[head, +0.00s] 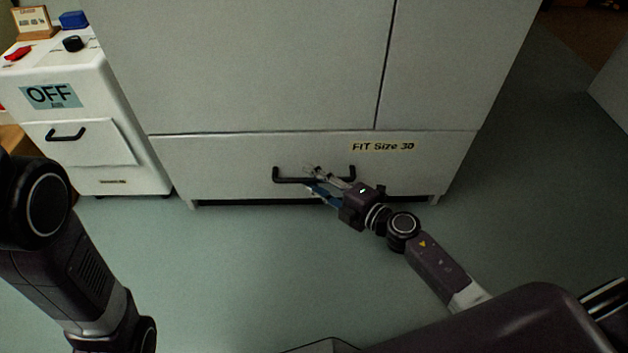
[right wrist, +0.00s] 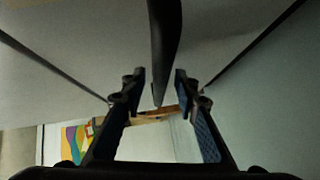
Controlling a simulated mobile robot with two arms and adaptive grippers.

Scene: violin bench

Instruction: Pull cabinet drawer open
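The wide grey cabinet drawer (head: 230,165) is the bottom front of a tall cabinet and looks shut, flush with the doors above. It carries a black bar handle (head: 290,180) and a yellow "FIT Size 30" label (head: 383,146). My right gripper (head: 318,178) is at the handle's middle, partly covering the bar. In the right wrist view the dark handle (right wrist: 164,45) runs down between the two spread fingertips (right wrist: 160,82), with a gap visible on each side. My left arm shows at the left of the head view, but its gripper is out of view.
A white cabinet (head: 140,178) with an "OFF" label (head: 52,95) and its own black handle (head: 66,134) stands to the left. Small items, including a blue box (head: 74,20), lie on top. The green floor (head: 240,260) before the drawer is clear apart from my arms.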

